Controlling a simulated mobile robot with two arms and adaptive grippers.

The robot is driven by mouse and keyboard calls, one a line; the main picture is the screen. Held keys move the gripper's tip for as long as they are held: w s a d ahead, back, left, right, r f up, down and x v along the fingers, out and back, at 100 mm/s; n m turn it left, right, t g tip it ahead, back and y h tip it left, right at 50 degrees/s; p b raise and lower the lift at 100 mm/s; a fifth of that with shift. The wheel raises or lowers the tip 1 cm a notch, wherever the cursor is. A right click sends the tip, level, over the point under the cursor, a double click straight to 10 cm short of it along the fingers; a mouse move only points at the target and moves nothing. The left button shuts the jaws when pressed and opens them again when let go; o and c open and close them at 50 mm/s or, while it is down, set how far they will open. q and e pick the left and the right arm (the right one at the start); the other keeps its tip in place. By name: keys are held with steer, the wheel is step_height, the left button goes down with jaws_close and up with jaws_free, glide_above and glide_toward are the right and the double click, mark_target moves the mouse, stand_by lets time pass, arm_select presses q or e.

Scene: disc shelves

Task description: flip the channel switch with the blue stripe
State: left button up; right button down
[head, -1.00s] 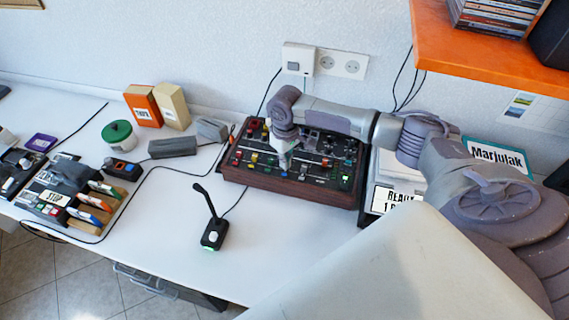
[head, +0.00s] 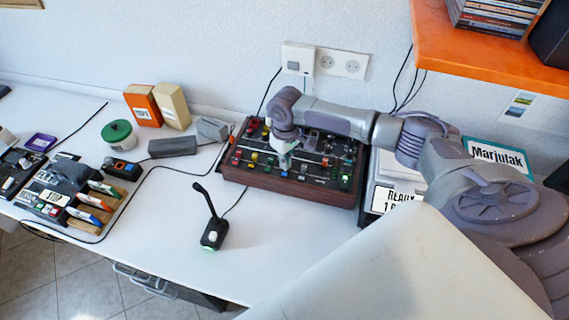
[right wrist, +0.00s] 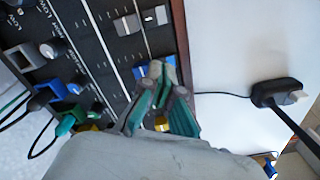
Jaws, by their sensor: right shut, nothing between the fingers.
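The mixing console (head: 262,183), a black panel with a wooden front, stands on the desk near the wall. It also fills the left of the right wrist view (right wrist: 100,48). A blue-marked switch (right wrist: 140,72) shows at the panel's front edge in the right wrist view, close beside my fingertips and partly hidden by them. My right gripper (head: 285,166) points down over the console's front row. Its fingers are shut and empty in the right wrist view (right wrist: 158,74). I cannot tell whether they touch the switch. My left gripper is not in view.
A desk microphone (head: 213,235) stands in front of the console. Grey-white switches (right wrist: 127,24) sit along the same panel edge. Cables and plugs (right wrist: 62,126) crowd its other side. An orange shelf (head: 490,58) hangs at upper right.

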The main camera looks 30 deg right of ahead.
steer(key=shift+s+f, duration=0.1)
steer(key=shift+f, duration=0.4)
stand_by(0.3)
steer(key=shift+r+p, duration=0.8)
steer(key=shift+p, duration=0.15)
step_height(320, 180, up, 5)
steer(key=p, duration=0.6)
steer(key=shift+r, duration=0.2)
steer(key=shift+f, duration=0.1)
